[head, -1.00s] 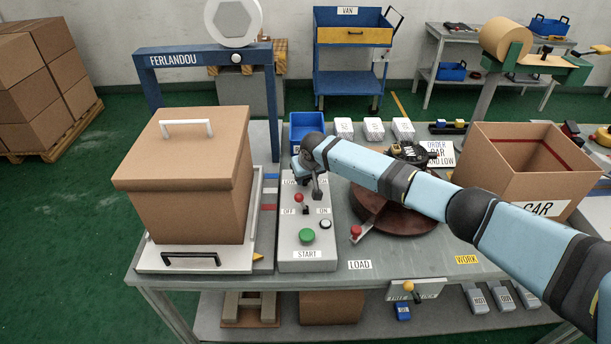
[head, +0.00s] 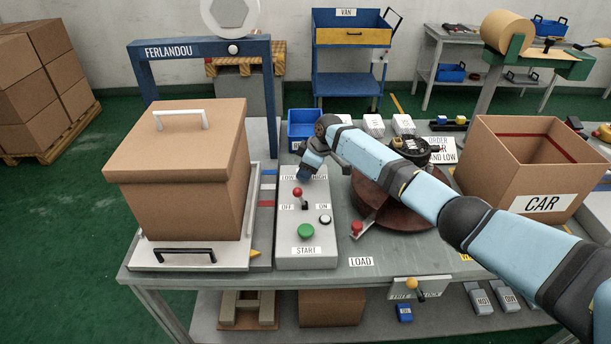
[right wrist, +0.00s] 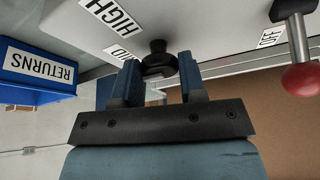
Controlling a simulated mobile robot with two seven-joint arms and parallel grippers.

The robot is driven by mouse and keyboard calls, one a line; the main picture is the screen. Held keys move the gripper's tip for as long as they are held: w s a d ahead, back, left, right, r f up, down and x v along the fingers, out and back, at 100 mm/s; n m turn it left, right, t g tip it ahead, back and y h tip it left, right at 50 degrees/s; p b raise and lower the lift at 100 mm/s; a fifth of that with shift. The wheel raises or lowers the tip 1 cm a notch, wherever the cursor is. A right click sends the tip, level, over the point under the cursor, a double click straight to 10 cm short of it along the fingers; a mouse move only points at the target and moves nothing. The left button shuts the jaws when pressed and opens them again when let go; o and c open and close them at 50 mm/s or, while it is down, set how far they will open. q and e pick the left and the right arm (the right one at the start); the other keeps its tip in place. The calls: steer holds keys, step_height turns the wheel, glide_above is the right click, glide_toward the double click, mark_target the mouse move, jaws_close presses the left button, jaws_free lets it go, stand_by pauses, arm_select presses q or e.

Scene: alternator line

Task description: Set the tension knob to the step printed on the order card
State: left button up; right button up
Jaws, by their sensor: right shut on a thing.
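The tension knob (right wrist: 157,62) is a small black knob on the grey control panel (head: 322,245). My right gripper (head: 304,176) is at the panel's far end, by the LOW and HIGH labels. In the right wrist view its blue fingers (right wrist: 160,88) are shut on the knob. The HIGH label (right wrist: 110,15) and part of a MID label (right wrist: 121,53) show beside it. The knob's pointer cannot be made out. The order card (head: 441,149) stands behind the turntable, partly covered; "ORDER" and "AND LOW" can be read. My left gripper is not in view.
A red-tipped lever (head: 298,193) between OFF and ON and a green START button (head: 306,230) are on the panel, close to the gripper. A closed carton (head: 180,180) stands left, an open CAR carton (head: 535,165) right. A blue RETURNS bin (right wrist: 35,75) lies behind the panel.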

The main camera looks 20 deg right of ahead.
steer(key=n+b, duration=0.1)
steer(key=n+g+b, duration=0.1)
steer(key=n+b, duration=0.1)
steer(key=shift+w+f+n+y, duration=0.15)
steer(key=shift+f+n+y, duration=0.05)
steer(key=shift+n+y, duration=0.1)
steer(key=n+g+b, duration=0.1)
steer(key=n+b, duration=0.2)
steer(key=shift+w+n+g, duration=0.1)
steer(key=shift+n+g, duration=0.2)
steer(key=shift+g, duration=0.1)
steer(key=n+g+b, duration=0.1)
steer(key=n+b, duration=0.3)
steer(key=shift+r, duration=0.1)
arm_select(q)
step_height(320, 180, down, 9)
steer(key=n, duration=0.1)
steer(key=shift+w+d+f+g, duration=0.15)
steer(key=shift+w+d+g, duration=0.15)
arm_select(e)
steer(key=shift+w+r+n+g, duration=0.1)
steer(key=shift+n+g, duration=0.3)
steer(key=shift+n, duration=0.1)
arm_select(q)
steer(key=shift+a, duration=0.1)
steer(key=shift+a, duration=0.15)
arm_select(e)
steer(key=o, duration=0.9)
steer(key=shift+r, duration=0.1)
